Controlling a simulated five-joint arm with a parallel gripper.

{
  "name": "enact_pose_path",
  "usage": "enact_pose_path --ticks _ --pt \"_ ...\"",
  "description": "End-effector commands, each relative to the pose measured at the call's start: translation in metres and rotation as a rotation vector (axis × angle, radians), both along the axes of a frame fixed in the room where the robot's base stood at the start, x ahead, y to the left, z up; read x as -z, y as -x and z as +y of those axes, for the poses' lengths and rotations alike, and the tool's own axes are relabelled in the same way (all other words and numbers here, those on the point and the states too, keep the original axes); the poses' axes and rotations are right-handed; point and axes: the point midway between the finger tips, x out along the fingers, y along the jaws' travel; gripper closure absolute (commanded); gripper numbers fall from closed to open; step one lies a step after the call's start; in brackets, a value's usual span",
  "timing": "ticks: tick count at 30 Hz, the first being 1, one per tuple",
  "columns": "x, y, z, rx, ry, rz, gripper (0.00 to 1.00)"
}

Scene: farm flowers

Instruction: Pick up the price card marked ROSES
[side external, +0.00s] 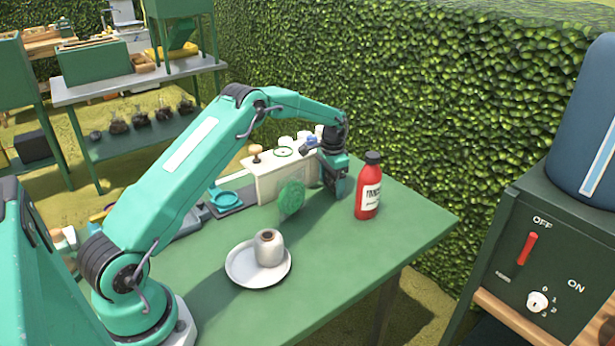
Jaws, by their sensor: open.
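My gripper (338,192) points down over the far part of the green table (345,265), between a cream box-like stand and a red bottle. Its fingers are small and dark in this view, and nothing shows held between them. I cannot make out a price card marked ROSES; no lettering of that kind is readable here. The cream stand (268,185) is upright just left of my gripper, which partly covers its right end. A green, roughly round piece (291,197) is in front of the stand.
The red bottle (368,190) with a white label stands right of my gripper. The table's front right is clear.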

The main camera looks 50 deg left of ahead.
Motion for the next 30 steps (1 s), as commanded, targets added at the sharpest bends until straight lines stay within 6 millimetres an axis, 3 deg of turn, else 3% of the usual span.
enact_pose_path --ticks 2,6,20,30 --pt "0.000 0.000 0.000 0.000 0.000 0.000 0.22" --pt "0.000 0.000 0.000 0.000 0.000 0.000 0.46" --pt "-0.008 -0.001 0.000 0.000 -0.001 -0.002 0.46" --pt "-0.053 -0.001 0.000 0.000 -0.001 -0.004 0.46"
